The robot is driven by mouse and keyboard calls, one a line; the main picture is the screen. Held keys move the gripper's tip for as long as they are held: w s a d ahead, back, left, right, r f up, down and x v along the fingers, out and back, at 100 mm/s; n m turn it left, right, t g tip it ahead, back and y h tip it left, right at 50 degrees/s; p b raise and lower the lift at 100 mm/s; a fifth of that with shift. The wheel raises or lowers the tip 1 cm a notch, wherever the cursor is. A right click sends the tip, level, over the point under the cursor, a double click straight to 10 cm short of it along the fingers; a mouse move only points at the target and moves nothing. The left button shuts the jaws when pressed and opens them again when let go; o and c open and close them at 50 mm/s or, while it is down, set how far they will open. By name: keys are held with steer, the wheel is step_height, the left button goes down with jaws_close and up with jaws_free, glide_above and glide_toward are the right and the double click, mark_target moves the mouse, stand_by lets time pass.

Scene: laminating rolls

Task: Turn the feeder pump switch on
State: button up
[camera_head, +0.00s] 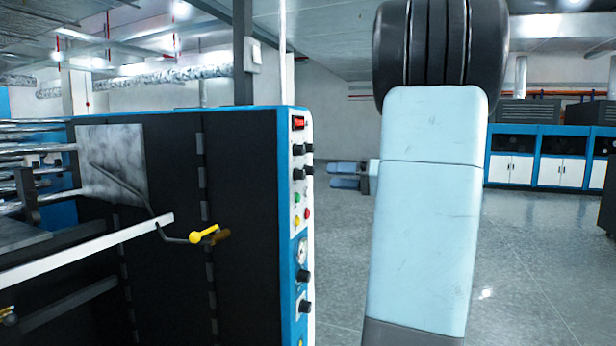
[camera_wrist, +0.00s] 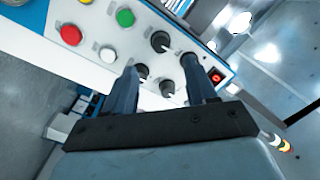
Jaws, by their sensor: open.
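The control panel (camera_head: 300,185) is a white and blue strip on the edge of a dark machine. It carries several black rotary knobs, one of them the upper knob (camera_head: 298,149). No label is legible, so I cannot tell which control is the feeder pump switch. The fingers partly hide some knobs; contact cannot be told.
The panel also has a green button (camera_wrist: 125,17), a red button (camera_wrist: 71,34), a red-lit display (camera_head: 298,122) and a gauge (camera_head: 302,250). A yellow-handled lever (camera_head: 204,235) sticks out from the machine's dark side. Open floor (camera_head: 530,260) lies to the right.

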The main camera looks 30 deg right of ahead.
mark_target(300, 175)
steer(key=x, duration=0.8)
steer(key=shift+a, duration=0.25)
steer(key=c, duration=1.1)
